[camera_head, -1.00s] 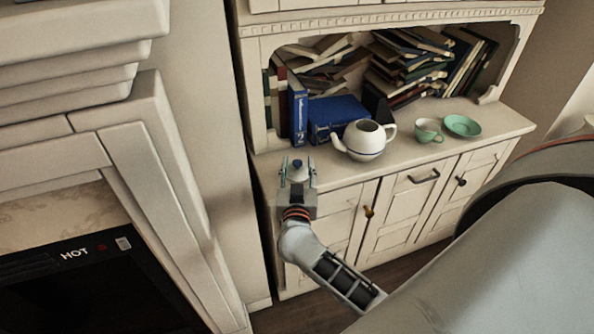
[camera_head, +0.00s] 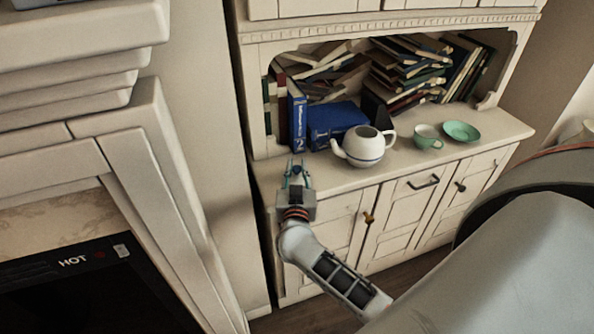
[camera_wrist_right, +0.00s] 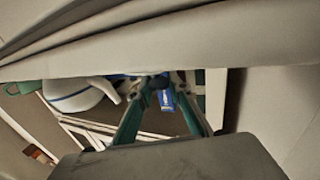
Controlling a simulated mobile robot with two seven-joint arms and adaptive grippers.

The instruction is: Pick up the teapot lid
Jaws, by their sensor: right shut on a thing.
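The teapot lid (camera_head: 297,169) is at the left end of the sideboard top. Its dark blue knob shows between the fingers of my right gripper (camera_head: 297,172). The gripper is shut on the lid, and the fingers hide most of its white part. I cannot tell whether the lid touches the top. The white teapot (camera_head: 362,148) stands open to the right, with its spout towards the gripper. In the right wrist view, the teal fingers of my right gripper (camera_wrist_right: 160,82) converge, and the teapot (camera_wrist_right: 78,97) shows at the left. My left gripper is not in view.
A green cup (camera_head: 427,138) and a green saucer (camera_head: 461,131) stand right of the teapot. Blue books (camera_head: 335,122) and piled books fill the niche behind. The sideboard top (camera_head: 327,174) is clear between gripper and teapot. A wall lies close on the left.

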